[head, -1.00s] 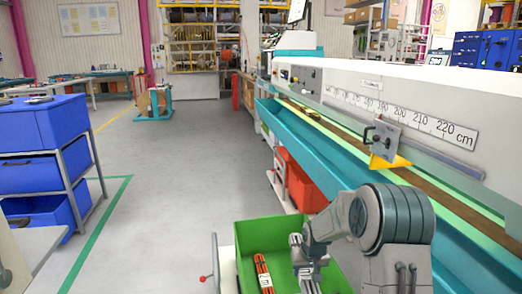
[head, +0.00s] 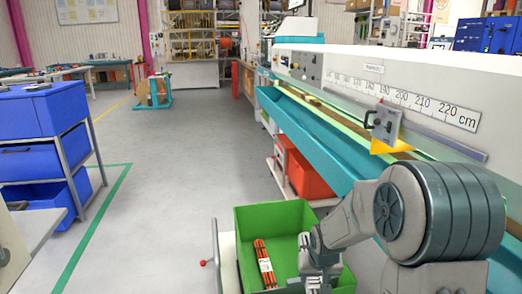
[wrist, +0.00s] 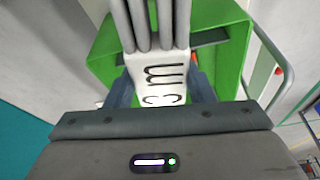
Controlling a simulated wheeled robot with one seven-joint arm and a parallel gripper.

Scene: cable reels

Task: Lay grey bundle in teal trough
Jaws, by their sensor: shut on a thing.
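My gripper (head: 318,284) is over the right part of the green crate in the head view, partly cut off by the bottom edge. The teal trough (head: 318,143) runs along the front of the long white machine, beyond and right of the crate, above crate level. I see nothing lying in its visible part.
The green crate (head: 244,218) holds a red bundle (head: 265,262) with a white label. A orange-red bin (head: 308,178) stands under the trough. A yellow pointer with a grey stop (head: 384,128) sits by the scale. Blue drawers (head: 42,130) stand left; the grey floor between is clear.

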